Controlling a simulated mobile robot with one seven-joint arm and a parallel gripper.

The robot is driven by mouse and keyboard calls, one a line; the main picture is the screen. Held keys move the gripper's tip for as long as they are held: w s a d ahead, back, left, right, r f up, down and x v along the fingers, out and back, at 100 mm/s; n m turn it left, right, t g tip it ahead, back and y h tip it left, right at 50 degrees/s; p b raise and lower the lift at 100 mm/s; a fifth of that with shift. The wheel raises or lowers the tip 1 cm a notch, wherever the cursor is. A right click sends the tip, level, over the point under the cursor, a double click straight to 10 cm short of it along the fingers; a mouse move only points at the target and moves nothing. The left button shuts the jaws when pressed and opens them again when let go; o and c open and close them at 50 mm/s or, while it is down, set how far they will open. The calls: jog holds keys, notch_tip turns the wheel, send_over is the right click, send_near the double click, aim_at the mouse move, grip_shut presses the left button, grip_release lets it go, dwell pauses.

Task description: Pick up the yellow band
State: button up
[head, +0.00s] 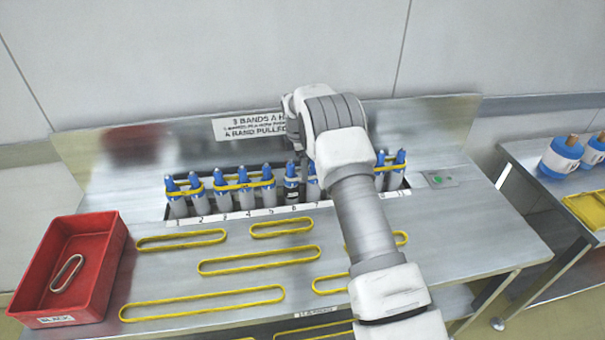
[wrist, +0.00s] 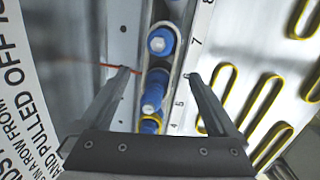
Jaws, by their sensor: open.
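Several yellow bands lie flat on the steel table: a long one (head: 203,302) at the front left, a middle one (head: 259,260), a short one (head: 282,228) and one at the left (head: 181,239). Others lie partly behind my arm. More yellow bands are stretched around blue-topped bottles (head: 243,187) in the numbered row. In the wrist view, my gripper (wrist: 158,76) is open above this row, with blue bottle tops (wrist: 154,90) showing between its fingers. Loose yellow bands (wrist: 270,95) lie to the right of it there. My arm hides the fingers in the head view.
A red bin (head: 102,262) with a pale band inside stands at the left. A sign (head: 240,126) is on the back panel. A green button (head: 438,180) is right of the row. A side table (head: 535,160) holds blue-and-white containers and a yellow tray.

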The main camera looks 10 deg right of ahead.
jog(key=f, duration=0.2)
jog(key=shift+w+d+f, duration=0.15)
jog(key=shift+w+f, duration=0.1)
jog(key=shift+f, duration=0.1)
jog(key=shift+c, duration=0.3)
